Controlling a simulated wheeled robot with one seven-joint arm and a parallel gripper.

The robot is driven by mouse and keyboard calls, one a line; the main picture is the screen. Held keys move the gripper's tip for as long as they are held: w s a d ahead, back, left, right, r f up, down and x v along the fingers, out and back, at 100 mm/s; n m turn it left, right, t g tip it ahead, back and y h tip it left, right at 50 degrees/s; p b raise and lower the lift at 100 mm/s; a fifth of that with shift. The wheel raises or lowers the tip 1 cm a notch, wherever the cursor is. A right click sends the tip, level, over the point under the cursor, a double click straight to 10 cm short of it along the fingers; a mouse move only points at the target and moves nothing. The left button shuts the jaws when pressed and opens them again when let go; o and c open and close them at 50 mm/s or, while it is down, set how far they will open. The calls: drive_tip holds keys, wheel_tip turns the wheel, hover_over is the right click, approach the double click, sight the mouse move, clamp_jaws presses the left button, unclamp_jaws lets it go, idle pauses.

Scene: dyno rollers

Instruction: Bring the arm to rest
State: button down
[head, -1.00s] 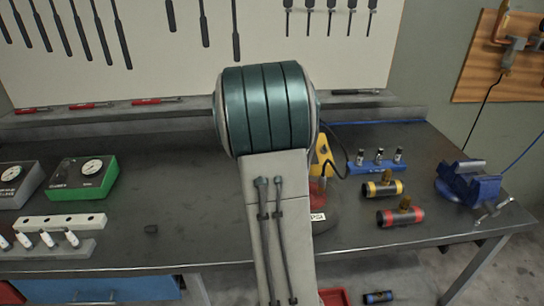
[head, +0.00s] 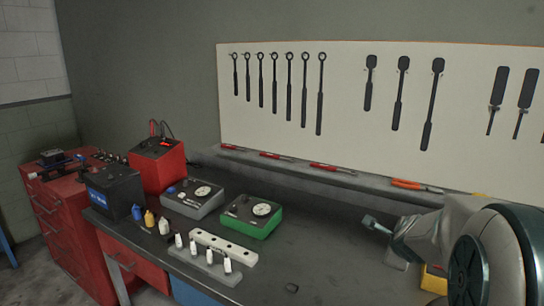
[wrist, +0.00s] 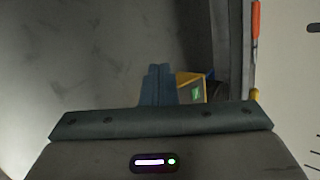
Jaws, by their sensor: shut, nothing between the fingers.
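My gripper (head: 372,224) shows at the right of the head view, at the end of my grey and dark green arm. It points left, in front of the shelf and the tool board, and looks clear of the bench top. In the wrist view the two dark fingers of my gripper (wrist: 158,84) are together, with nothing between them. My arm covers the right part of the bench in the head view.
The bench (head: 275,262) carries a green gauge box (head: 250,216), a grey gauge box (head: 192,197), a red box (head: 157,165) and a white block (head: 223,246). An orange-handled tool (head: 411,185) lies on the shelf near my gripper. A red drawer cabinet (head: 60,215) stands left.

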drive_tip(key=s+a+n+g+y, duration=0.2)
drive_tip(key=s+a+n+y, duration=0.1)
drive_tip(key=s+a+n, duration=0.75)
drive_tip(key=s+a+f+n+g, duration=0.1)
drive_tip(key=s+a+n+g, duration=0.3)
drive_tip(key=s+n, duration=1)
drive_tip(key=shift+a, duration=1.25)
drive_tip(key=shift+f, duration=0.1)
